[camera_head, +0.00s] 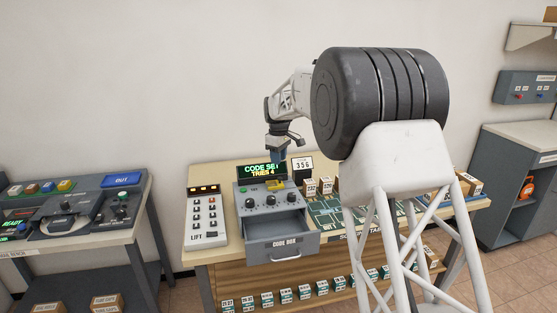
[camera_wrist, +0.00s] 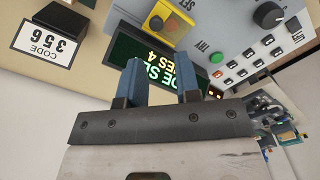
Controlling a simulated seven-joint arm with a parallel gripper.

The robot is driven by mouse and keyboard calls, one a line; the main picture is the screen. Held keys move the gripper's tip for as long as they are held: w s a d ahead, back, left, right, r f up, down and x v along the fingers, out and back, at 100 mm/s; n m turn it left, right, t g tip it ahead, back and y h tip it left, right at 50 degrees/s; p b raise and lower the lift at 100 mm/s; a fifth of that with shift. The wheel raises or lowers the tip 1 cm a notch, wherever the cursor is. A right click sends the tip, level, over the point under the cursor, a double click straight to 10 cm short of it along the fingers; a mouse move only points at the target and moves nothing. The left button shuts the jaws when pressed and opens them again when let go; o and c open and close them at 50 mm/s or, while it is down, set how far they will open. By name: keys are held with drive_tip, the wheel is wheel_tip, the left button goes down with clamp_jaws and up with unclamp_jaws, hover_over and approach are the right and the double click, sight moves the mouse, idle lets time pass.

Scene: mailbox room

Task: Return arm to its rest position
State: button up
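The display reads "CODE SE..." and "TRIES 4", partly hidden by the fingers in the wrist view. The code box drawer (camera_head: 284,241) stands pulled open and looks empty.
The lift panel (camera_head: 207,216) stands left of the code box. Small boxes (camera_head: 325,185) and a green sorting mat (camera_head: 330,213) lie to the right. Another console (camera_head: 75,205) is on the left bench. A grey cabinet (camera_head: 515,170) stands right.

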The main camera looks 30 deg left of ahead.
idle(0.4)
drive_tip(key=s+d+r+m, duration=0.15)
drive_tip(key=d+r, duration=0.35)
drive_tip(key=d, duration=0.7)
drive_tip(key=s+d+r+m, duration=0.1)
drive_tip(key=d+r+m, duration=0.35)
drive_tip(key=d, duration=0.75)
drive_tip(key=s+d+r+m, duration=0.1)
drive_tip(key=s+d+r, duration=0.1)
drive_tip(key=s+d, duration=0.35)
drive_tip(key=s+d+r+m+t, duration=0.1)
drive_tip(key=s+d+r, duration=0.1)
drive_tip(key=d, duration=0.7)
drive_tip(key=s+d+r+m, duration=0.1)
drive_tip(key=s+d+r, duration=0.1)
drive_tip(key=s+d, duration=0.35)
drive_tip(key=s+d+f+m+t, duration=0.15)
drive_tip(key=s+d+m, duration=0.35)
drive_tip(key=s+d, duration=1.1)
drive_tip(key=s+d+f+m, duration=0.2)
drive_tip(key=s+d+f, duration=0.2)
drive_tip(key=s, duration=0.4)
drive_tip(key=s+d+f+m, duration=0.2)
drive_tip(key=s+d+f, duration=0.2)
drive_tip(key=s, duration=0.5)
drive_tip(key=shift+d, duration=1.05)
drive_tip(key=shift+w+f, duration=0.1)
